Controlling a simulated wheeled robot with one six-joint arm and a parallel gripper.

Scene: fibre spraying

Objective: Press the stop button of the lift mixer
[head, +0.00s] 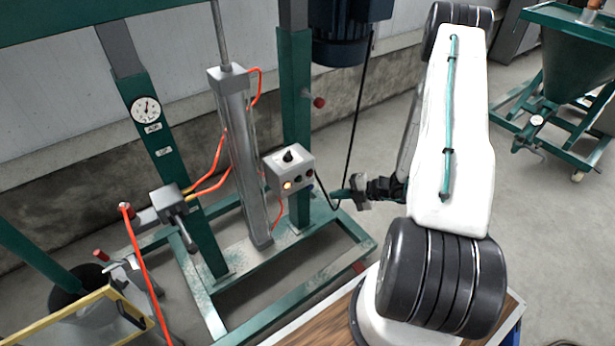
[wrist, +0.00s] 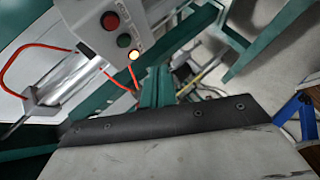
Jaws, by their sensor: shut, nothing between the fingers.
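The lift mixer's control box (head: 289,160) is pale grey and fixed to the green frame, with a black knob (head: 288,156) on top. Its front carries a lit orange lamp (head: 287,186), a dark green button (head: 298,180) and a red button (head: 310,173). In the wrist view the red button (wrist: 110,21), green button (wrist: 123,40) and lit lamp (wrist: 134,54) run in a line at the upper left. My gripper (head: 358,191) is shut and empty, to the right of the box and apart from it. Its fingertips are hard to make out.
The green mixer frame (head: 297,110) and grey lift cylinder (head: 246,160) stand left of my arm. Orange hoses (head: 212,178) and a black cable (head: 356,120) hang near the box. A green hopper (head: 570,65) stands at the far right. Concrete floor is clear between.

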